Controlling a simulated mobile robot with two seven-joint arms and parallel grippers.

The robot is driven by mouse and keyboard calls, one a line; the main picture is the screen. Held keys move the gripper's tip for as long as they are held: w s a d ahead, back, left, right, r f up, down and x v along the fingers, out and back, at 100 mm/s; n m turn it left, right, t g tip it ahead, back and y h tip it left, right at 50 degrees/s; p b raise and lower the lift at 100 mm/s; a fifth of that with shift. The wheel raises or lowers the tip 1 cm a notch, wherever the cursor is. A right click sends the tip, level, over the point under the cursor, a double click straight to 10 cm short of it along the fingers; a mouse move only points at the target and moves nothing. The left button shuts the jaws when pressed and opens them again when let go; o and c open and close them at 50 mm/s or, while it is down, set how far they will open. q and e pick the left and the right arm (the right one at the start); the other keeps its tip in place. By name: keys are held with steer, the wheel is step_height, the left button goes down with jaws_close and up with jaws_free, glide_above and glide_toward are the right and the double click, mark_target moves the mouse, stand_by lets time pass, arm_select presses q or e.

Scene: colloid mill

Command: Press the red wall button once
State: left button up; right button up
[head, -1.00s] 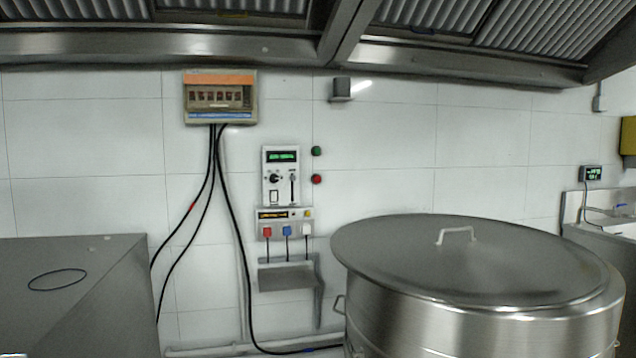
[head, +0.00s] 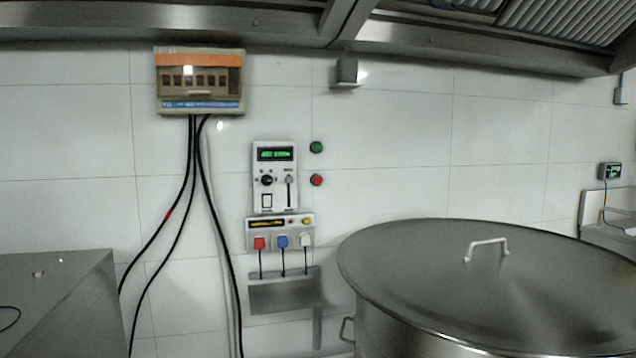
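The red wall button (head: 317,180) is a small round knob on the white tiled wall. It sits just right of the white control panel (head: 274,177) and directly below a green wall button (head: 316,147). Nothing covers it. Neither of my grippers shows in the head view.
A large steel pot with a lid (head: 490,285) stands in front at the right. A steel cabinet (head: 60,300) is at the lower left. A small shelf (head: 283,293) and plug box (head: 280,234) are below the panel. A breaker box (head: 199,82) hangs upper left; a hood (head: 480,45) overhangs.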

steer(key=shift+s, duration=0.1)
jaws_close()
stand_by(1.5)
